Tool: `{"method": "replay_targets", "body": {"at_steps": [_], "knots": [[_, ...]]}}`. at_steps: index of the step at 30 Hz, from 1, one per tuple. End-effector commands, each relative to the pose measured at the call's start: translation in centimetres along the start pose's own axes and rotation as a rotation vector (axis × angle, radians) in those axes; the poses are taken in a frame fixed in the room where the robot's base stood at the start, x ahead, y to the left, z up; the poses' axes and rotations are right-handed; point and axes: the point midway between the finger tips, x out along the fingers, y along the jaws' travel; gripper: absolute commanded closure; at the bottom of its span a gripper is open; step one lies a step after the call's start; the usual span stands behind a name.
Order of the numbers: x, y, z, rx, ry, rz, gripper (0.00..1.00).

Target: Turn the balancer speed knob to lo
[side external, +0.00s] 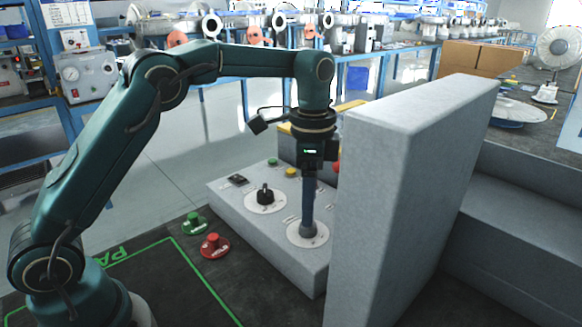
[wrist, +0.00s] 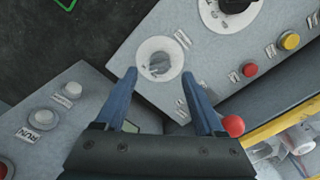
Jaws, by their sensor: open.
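My gripper (side external: 308,230) points straight down over the front dial plate (side external: 296,236) of the grey control panel (side external: 235,212). In the wrist view my gripper (wrist: 158,76) is open, with one blue finger on each side of a small grey knob (wrist: 159,64) on a round white plate. The fingertips appear close to this knob; I cannot tell whether they touch it. In the side view my fingers hide the knob. A larger black knob (side external: 265,194) stands on a second white dial, also partly visible in the wrist view (wrist: 234,5). The dial labels are too small to read.
A tall grey block (side external: 390,190) stands close to the right of my gripper. Green (side external: 193,221) and red (side external: 212,243) buttons sit on the dark mat at left. Yellow (wrist: 289,41) and red (wrist: 249,70) buttons are on the panel. A red ball (wrist: 233,126) shows beside my right finger.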

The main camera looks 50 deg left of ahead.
Motion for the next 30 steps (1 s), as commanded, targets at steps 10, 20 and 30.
{"method": "replay_targets", "body": {"at_steps": [10, 20, 30], "knots": [[3.8, 0.0, 0.1, -0.001, -0.001, 0.000, 0.29], [4.2, 0.0, 0.0, -0.002, 0.001, -0.003, 0.29], [4.2, 0.0, 0.0, -0.004, 0.001, -0.002, 1.00]]}}
